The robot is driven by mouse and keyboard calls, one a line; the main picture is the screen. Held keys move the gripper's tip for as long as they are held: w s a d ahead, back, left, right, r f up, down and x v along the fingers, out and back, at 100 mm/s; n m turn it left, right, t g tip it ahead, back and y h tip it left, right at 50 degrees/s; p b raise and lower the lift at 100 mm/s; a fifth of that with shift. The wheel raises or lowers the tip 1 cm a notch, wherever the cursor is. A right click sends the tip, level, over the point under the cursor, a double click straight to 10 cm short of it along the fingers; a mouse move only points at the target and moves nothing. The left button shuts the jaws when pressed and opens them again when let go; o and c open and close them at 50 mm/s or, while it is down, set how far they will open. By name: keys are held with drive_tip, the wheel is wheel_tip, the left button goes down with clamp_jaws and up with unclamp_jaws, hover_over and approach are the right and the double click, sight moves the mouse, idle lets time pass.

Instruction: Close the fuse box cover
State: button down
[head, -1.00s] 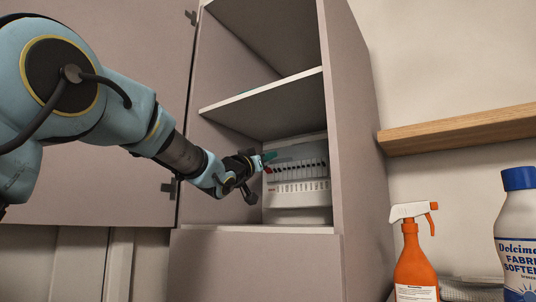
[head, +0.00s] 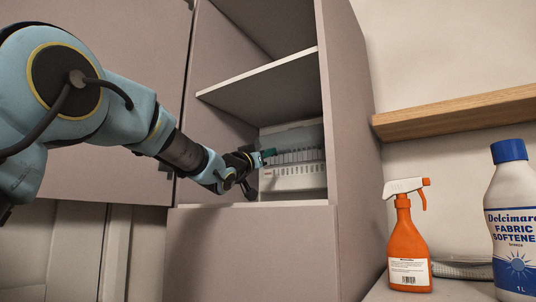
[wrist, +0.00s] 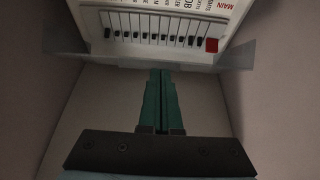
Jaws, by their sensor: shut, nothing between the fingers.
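The fuse box (head: 300,182) is a white unit in the lower compartment of the tall cabinet, with a row of dark switches. It also shows in the wrist view (wrist: 185,8), with a red switch at the row's right end. Its translucent grey cover (head: 300,136) is above the switches in the head view and looks raised. In the wrist view the cover (wrist: 237,56) stretches across the near side of the switch row. My gripper (head: 270,153) is shut and empty, its green fingertips (wrist: 160,72) close to the cover's edge. I cannot tell whether they touch it.
The cabinet's right wall (head: 345,150) and the shelf (head: 265,80) above confine the space around my gripper. An orange spray bottle (head: 408,245) and a fabric softener bottle (head: 512,225) stand at the right, below a wooden shelf (head: 460,112).

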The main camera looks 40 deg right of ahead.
wheel_tip(320, 180, up, 15)
drive_tip(key=p, duration=0.7)
drive_tip(key=s+a+f+b, duration=0.4)
drive_tip(key=s+a+b, duration=0.15)
drive_tip(key=a, duration=0.35)
drive_tip(key=p+x, duration=0.1)
drive_tip(key=x, duration=0.2)
drive_tip(key=p+x, duration=0.2)
drive_tip(key=x, duration=0.1)
drive_tip(key=r+p+x, duration=0.1)
drive_tip(key=p+x, duration=0.1)
drive_tip(key=x, duration=0.2)
drive_tip(key=shift+w+a, duration=0.15)
drive_tip(key=shift+a, duration=0.1)
drive_tip(key=shift+w+d+f+b, duration=0.1)
drive_tip(key=shift+d+f+b, duration=0.05)
drive_tip(key=shift+f, duration=0.95)
drive_tip(key=shift+d+f+b, duration=0.1)
drive_tip(key=shift+f+b, duration=0.05)
drive_tip(key=shift+f, duration=0.9)
